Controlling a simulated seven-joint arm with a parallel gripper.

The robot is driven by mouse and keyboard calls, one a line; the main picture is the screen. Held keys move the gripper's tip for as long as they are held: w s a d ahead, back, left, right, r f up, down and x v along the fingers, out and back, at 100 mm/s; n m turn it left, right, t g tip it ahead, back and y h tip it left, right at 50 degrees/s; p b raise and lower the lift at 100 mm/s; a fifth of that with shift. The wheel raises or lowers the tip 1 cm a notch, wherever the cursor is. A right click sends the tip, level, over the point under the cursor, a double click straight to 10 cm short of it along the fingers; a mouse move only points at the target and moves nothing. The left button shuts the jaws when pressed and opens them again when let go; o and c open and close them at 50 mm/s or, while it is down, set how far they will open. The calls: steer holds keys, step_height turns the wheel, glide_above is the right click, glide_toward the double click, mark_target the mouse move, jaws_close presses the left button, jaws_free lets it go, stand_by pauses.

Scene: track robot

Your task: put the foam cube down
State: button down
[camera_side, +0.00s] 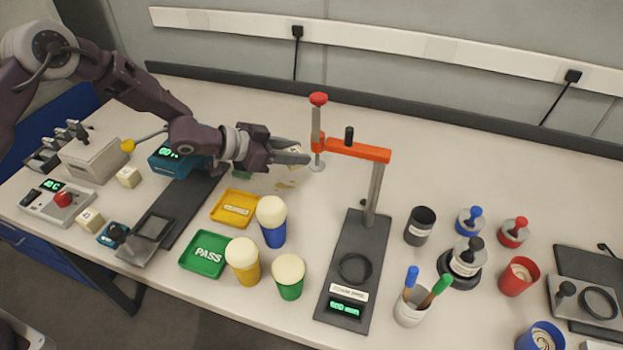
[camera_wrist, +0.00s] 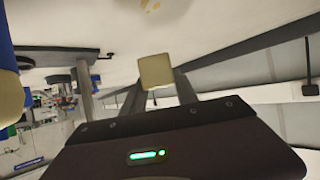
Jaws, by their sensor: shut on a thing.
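The foam cube is a small cream block. It shows between my fingers in the wrist view (camera_wrist: 156,71), and in the side view only part of it (camera_side: 295,149) shows behind the fingers. My gripper (camera_side: 300,152) is shut on the cube and holds it above the table (camera_side: 420,165), left of the orange clamp arm. In the wrist view my gripper (camera_wrist: 157,84) points toward the pale table surface. The exact height of the cube above the table is hard to tell.
The press stand with an orange arm (camera_side: 358,150) is close to my fingertips on the right. A yellow tray (camera_side: 235,222), a green PASS tray (camera_side: 192,268) and foam-topped cups (camera_side: 271,235) stand in front. Two loose cubes (camera_side: 128,177) lie at left.

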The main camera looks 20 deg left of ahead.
mark_target(293, 187)
step_height(293, 187, down, 7)
stand_by(0.3)
steer(key=c, duration=0.9)
jaws_free()
steer(key=shift+f, duration=0.15)
steer(key=shift+c, duration=0.2)
steer(key=shift+s+a+r, duration=0.1)
steer(key=shift+a+r, duration=0.15)
steer(key=shift+r, duration=0.05)
steer(key=v, duration=1.1)
steer(key=shift+s+a, duration=0.15)
steer(key=shift+s, duration=0.05)
